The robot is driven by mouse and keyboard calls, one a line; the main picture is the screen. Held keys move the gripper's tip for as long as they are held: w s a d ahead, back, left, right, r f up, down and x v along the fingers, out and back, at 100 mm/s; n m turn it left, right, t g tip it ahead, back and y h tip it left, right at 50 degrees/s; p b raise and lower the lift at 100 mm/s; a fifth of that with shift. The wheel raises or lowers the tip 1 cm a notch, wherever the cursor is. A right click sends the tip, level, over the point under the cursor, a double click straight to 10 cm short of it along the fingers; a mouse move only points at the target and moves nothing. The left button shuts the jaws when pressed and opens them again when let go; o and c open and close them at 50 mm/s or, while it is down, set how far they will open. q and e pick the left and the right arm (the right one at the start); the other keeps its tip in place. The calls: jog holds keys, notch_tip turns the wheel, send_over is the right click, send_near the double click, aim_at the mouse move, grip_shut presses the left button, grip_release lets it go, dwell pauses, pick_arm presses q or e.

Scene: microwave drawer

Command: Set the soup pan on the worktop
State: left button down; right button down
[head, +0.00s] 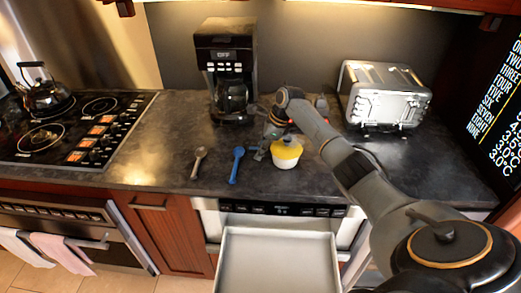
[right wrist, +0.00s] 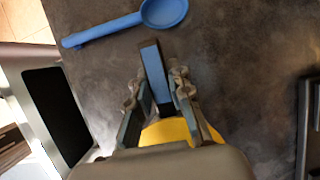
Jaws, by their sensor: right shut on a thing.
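The soup pan (head: 286,155) is a small white pot with a yellow top, at the front middle of the worktop (head: 330,180). My right gripper (head: 268,148) is at the pan's left side. In the right wrist view its fingers (right wrist: 165,100) are shut on the blue-grey handle (right wrist: 156,70), with part of the yellow top (right wrist: 165,131) showing behind them. The pan looks upright. Whether its base touches the worktop or hangs just above it, I cannot tell. My left gripper is not in view.
A blue spoon (head: 236,166) and a grey spoon (head: 198,162) lie left of the pan. A coffee maker (head: 228,70) and a toaster (head: 388,95) stand behind. The microwave drawer (head: 278,262) is open below the worktop edge and looks empty. A stove (head: 70,130) is at left.

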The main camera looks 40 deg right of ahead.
jog(key=shift+f, duration=0.1)
jog(key=c, duration=1.2)
grip_release()
jog(key=b+v, duration=0.1)
jog(key=v, duration=1.1)
jog(key=shift+b, duration=0.3)
